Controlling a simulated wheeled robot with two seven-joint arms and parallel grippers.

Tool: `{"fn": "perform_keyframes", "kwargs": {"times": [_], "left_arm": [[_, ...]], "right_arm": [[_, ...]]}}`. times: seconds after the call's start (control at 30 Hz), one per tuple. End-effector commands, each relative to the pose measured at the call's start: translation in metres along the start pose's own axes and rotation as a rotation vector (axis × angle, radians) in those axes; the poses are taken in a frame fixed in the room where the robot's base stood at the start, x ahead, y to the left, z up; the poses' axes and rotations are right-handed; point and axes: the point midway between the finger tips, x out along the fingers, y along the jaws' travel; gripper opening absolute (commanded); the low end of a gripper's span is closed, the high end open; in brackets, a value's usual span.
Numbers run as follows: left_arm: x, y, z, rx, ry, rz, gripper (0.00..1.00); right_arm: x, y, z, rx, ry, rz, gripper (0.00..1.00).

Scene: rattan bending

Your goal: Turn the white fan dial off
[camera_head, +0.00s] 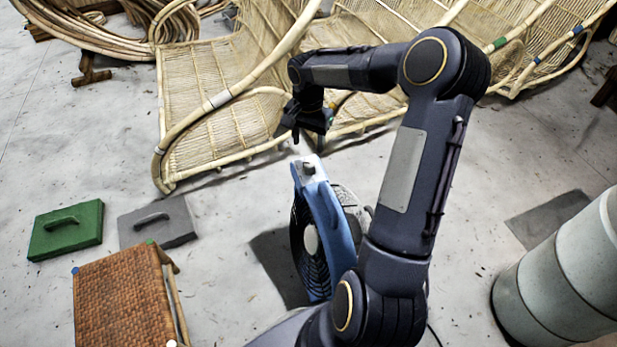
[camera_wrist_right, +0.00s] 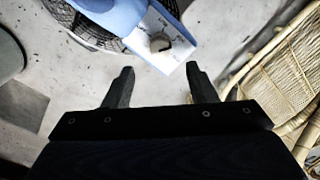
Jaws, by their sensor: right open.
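A blue fan (camera_head: 330,222) stands on the floor in the middle of the head view. Its white top panel (camera_head: 318,172) carries a small dial (camera_head: 308,168). My right gripper (camera_head: 308,138) is above and just behind the top of the fan, apart from the dial. In the right wrist view, the open, empty fingers (camera_wrist_right: 159,68) point toward the white panel, and the dial (camera_wrist_right: 160,43) lies beyond the fingertips, between their lines. The dial's exact setting is too small to read. My left gripper is not in view.
Rattan chair frames (camera_head: 215,115) fill the back, close behind my right gripper. A grey cylinder (camera_head: 560,275) stands at right. Floor around the fan is mostly clear.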

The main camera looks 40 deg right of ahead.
Motion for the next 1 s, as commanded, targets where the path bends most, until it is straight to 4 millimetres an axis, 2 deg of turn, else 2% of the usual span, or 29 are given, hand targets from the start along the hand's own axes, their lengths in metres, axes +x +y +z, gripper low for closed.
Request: {"fn": "perform_keyframes", "kwargs": {"times": [0.03, 0.17, 0.53, 0.7, 0.97, 1.0], "left_arm": [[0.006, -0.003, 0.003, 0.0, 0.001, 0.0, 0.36], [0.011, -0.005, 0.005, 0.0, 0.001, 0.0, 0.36], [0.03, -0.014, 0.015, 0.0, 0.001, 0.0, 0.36], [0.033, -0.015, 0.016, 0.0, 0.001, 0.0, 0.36], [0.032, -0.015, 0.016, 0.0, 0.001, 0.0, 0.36], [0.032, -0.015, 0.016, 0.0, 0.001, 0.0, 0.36]], "right_arm": [[0.012, -0.001, -0.003, 0.014, -0.004, 0.001, 0.52], [0.027, -0.001, -0.006, 0.029, -0.006, 0.006, 0.52], [0.082, -0.001, -0.004, 0.026, -0.007, 0.005, 0.52], [0.09, -0.001, -0.004, 0.026, -0.006, 0.004, 0.52], [0.09, -0.001, -0.004, 0.025, -0.005, 0.004, 0.52], [0.09, -0.001, -0.004, 0.025, -0.005, 0.004, 0.46]]}}
